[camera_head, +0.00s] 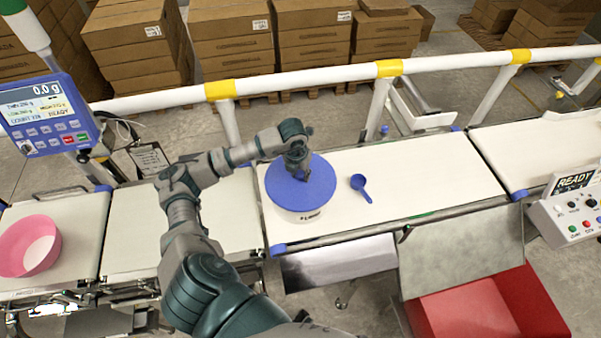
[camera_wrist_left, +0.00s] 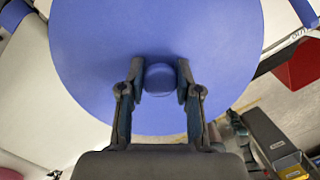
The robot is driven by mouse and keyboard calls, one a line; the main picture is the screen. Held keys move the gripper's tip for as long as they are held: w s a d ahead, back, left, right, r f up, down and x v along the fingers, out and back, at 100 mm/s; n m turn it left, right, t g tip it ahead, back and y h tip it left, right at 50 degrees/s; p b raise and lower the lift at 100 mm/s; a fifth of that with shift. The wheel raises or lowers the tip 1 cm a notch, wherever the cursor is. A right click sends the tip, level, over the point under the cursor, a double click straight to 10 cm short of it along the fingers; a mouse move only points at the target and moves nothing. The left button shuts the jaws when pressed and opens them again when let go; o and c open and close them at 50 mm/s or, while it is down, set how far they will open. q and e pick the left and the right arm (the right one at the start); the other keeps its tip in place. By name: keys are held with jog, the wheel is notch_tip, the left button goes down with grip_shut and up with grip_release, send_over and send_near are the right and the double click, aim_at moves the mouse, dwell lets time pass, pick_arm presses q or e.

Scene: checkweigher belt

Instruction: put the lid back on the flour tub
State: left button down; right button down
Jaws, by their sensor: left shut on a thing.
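The blue lid (camera_head: 316,185) is at the flour tub (camera_head: 302,217), a white tub with dark print on the middle belt. The lid covers the tub's top in the head view; whether it is fully seated I cannot tell. My left gripper (camera_head: 299,172) is over the lid. In the left wrist view, the left gripper (camera_wrist_left: 160,88) is shut on the round knob of the lid (camera_wrist_left: 110,50), one finger on each side. The tub is hidden under the lid in that view. My right gripper is not in view.
A blue scoop (camera_head: 361,187) lies on the belt (camera_head: 430,170) right of the tub. A pink bowl (camera_head: 50,250) stands on the left belt. A white rail (camera_head: 300,82) runs behind. A red bin (camera_head: 490,310) is at the lower right. The belt right of the scoop is clear.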

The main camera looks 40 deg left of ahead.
pick_arm(q)
jog(key=shift+f+b, duration=0.2)
jog(key=shift+b, duration=0.2)
dwell(1.1)
dwell(0.3)
jog(key=shift+c, duration=1.2)
grip_release()
jog(key=shift+d, duration=0.1)
jog(key=shift+r, duration=0.1)
jog(key=shift+r+p, duration=2.25)
jog(key=shift+r, duration=1.25)
grip_shut()
